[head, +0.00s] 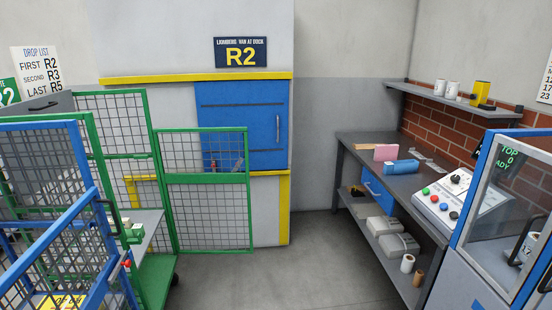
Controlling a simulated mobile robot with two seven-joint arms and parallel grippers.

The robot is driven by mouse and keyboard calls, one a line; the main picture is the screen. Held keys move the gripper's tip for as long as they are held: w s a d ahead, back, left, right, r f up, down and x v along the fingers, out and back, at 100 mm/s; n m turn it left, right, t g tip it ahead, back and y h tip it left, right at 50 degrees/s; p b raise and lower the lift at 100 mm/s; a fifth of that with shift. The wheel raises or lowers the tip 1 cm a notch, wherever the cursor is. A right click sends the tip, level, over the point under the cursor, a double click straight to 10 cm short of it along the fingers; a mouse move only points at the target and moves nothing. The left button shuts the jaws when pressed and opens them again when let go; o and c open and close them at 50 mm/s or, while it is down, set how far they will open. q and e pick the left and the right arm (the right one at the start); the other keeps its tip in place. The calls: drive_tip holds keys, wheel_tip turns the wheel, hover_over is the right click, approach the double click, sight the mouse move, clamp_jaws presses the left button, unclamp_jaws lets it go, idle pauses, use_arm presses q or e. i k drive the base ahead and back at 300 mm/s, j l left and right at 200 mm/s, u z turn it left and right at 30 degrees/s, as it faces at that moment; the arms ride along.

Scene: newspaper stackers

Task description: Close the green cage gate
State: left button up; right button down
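The green cage gate (205,179) is a framed mesh panel with a thick middle bar. It stands swung open, reaching out to the right from the green cage (110,93), in front of the grey wall and blue hatch. The cage's shelf (148,230) and green base (155,280) show beside it on the left. A small green latch block (133,232) and a red knob (127,264) sit at the cage's near post. Neither of my grippers is in view.
A blue mesh cage (62,220) stands close at the left front, partly hiding the green one. A grey workbench (345,145) and a blue-framed glazed machine (500,200) stand at the right. The floor (300,260) between them is clear.

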sight(175, 178)
drive_tip(key=i+l+u, duration=0.2)
drive_tip(key=i, duration=1.25)
drive_tip(key=i+u, duration=0.25)
drive_tip(key=i, duration=0.4)
drive_tip(key=i+u, duration=0.25)
drive_tip(key=i, duration=0.45)
drive_tip(key=i+z, duration=0.2)
drive_tip(key=i, duration=0.2)
drive_tip(key=z, duration=0.7)
